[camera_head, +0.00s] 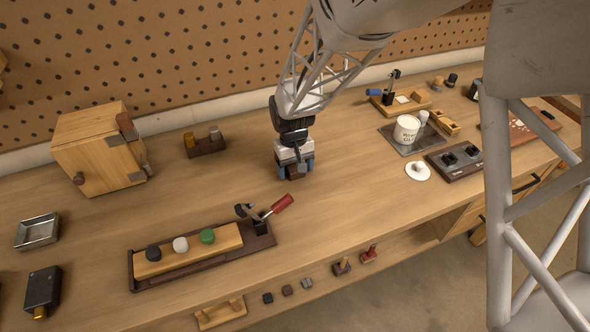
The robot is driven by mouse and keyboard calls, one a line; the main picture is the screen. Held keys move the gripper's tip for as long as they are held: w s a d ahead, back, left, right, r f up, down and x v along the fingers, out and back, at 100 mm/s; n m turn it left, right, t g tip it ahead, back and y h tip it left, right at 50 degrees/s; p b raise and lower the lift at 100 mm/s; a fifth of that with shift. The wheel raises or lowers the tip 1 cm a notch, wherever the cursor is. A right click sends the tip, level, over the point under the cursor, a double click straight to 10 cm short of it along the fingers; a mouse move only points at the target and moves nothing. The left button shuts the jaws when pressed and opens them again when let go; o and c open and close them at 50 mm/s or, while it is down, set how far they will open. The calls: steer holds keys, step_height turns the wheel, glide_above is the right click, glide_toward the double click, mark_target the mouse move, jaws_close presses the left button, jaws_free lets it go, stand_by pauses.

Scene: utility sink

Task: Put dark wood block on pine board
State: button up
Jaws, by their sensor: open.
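A small dark wood block (297,173) sits on the bench below my gripper. My gripper (296,168) points down with its blue-tipped fingers on either side of the block. It is open, and its body hides the top of the block. I cannot tell whether the fingers touch the block. A light board (225,238), which looks like the pine board, lies in a dark tray in the left foreground. Black (153,252), white (180,244) and green (207,236) round pieces stand on it.
A red-handled toggle clamp (262,219) stands at the tray's right end. A wooden cabinet (90,150) and a dark peg holder (205,147) are at back left. A white glue pot (406,129) stands at right. Bare bench surrounds my gripper.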

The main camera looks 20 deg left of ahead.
steer(key=shift+c, duration=0.3)
steer(key=c, duration=1)
steer(key=shift+r, duration=0.15)
steer(key=shift+r, duration=4.85)
steer(key=w+d+r+m, duration=0.2)
steer(key=w+d, duration=0.6)
steer(key=w, duration=0.3)
steer(key=w+d+r+m, duration=0.3)
steer(key=w+d, duration=0.6)
steer(key=w, duration=0.3)
steer(key=w+d+r+m, duration=0.1)
steer(key=w+d, duration=0.3)
steer(key=d, duration=0.4)
steer(key=w+d+r+m, duration=0.1)
steer(key=w+d+r, duration=0.1)
steer(key=w+d, duration=0.3)
steer(key=w+d+r+m+y, duration=0.1)
steer(key=w+d, duration=0.3)
steer(key=d, duration=0.8)
steer(key=shift+w+d+r+m, duration=0.2)
steer(key=shift+d+r+m, duration=0.1)
steer(key=shift+m, duration=0.2)
